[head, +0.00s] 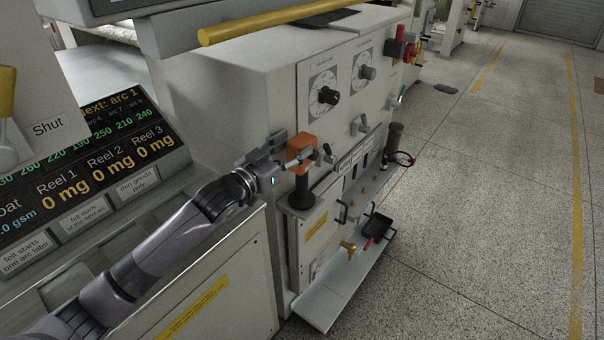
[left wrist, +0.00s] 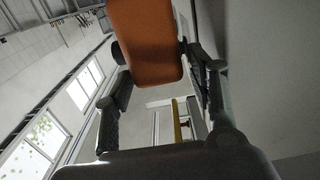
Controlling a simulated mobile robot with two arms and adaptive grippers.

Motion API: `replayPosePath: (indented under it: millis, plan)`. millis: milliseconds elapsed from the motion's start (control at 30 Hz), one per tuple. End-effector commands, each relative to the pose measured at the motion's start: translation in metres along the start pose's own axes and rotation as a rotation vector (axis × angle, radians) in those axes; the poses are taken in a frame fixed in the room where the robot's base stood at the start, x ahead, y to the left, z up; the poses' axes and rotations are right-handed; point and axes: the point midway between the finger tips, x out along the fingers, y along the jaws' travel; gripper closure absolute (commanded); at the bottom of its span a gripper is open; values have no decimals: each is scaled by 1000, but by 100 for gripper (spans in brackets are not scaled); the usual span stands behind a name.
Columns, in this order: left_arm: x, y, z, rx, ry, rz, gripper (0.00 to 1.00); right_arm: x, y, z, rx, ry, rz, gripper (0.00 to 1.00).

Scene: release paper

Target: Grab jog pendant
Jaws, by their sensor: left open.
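The jog pendant appears to be the orange box (head: 299,146) at the front of the grey machine, just above a black post-like holder (head: 301,190). My left arm reaches to it from the left in the head view. My left gripper (head: 312,157) is open beside the orange box, and its dark fingers overlap the box in this view. In the left wrist view the orange box (left wrist: 146,40) fills the top middle, at the tips of the spread fingers (left wrist: 160,85). I cannot tell whether the fingers touch it. My right gripper is not in view.
The machine face (head: 330,100) has dark dials and knobs close by. A shelf (head: 330,295) below holds a black tray (head: 378,225) and a brass fitting (head: 348,247). A display panel (head: 90,165) stands at left. The speckled floor (head: 480,170) at right is mostly clear.

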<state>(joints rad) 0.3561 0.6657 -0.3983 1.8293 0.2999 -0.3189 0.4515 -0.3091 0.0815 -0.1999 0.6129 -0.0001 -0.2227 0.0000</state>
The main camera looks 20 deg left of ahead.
Motion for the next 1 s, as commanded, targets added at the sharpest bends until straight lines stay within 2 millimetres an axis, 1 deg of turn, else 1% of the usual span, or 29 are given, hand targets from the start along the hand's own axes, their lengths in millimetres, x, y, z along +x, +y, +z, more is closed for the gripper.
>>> replayPosePath:
  millis: [33,100,200,333,500,600,733,933,1000]
  plan:
    - [8,0,-2,-1,2,-1,48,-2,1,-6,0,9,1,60]
    - [16,0,-1,-1,1,0,48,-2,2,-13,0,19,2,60]
    - [22,0,-1,1,2,0,48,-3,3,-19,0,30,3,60]
    - [32,1,-2,0,1,0,48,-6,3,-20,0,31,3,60]
    - [57,2,-4,1,2,0,48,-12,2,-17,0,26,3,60]
    - [68,1,-2,1,0,-1,48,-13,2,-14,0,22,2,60]
    - [74,1,-1,1,1,0,48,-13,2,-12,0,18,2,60]
    - [74,2,-1,1,0,0,48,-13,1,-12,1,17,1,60]
    - [74,1,-1,1,0,0,53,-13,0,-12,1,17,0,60]
